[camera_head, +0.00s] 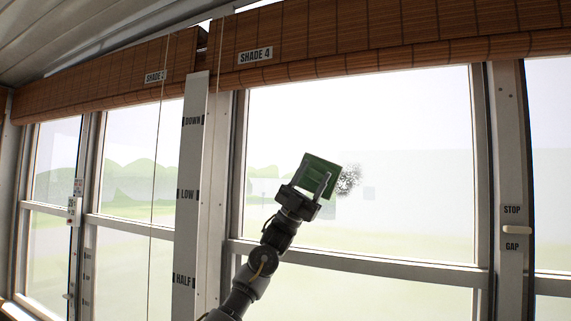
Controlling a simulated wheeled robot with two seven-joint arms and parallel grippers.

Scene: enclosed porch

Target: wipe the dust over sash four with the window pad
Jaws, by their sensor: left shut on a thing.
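My left gripper (312,189) reaches up from below in front of the large window, sash four (420,110), under the shade marked "SHADE 4". It is shut on the green window pad (320,164), which is tilted. A grey speckled dust patch (349,179) shows on the glass just right of the pad. The pad covers part of the glass there, so dust behind it is hidden. I cannot tell whether the pad touches the glass. My right gripper is not in view.
The bamboo shade four (330,40) hangs rolled above the sash. A white post marked DOWN, LOW and HALF (188,220) stands to the left, with thin cords beside it. A right post carries STOP and GAP labels (512,228). The glass right of the dust is clear of objects.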

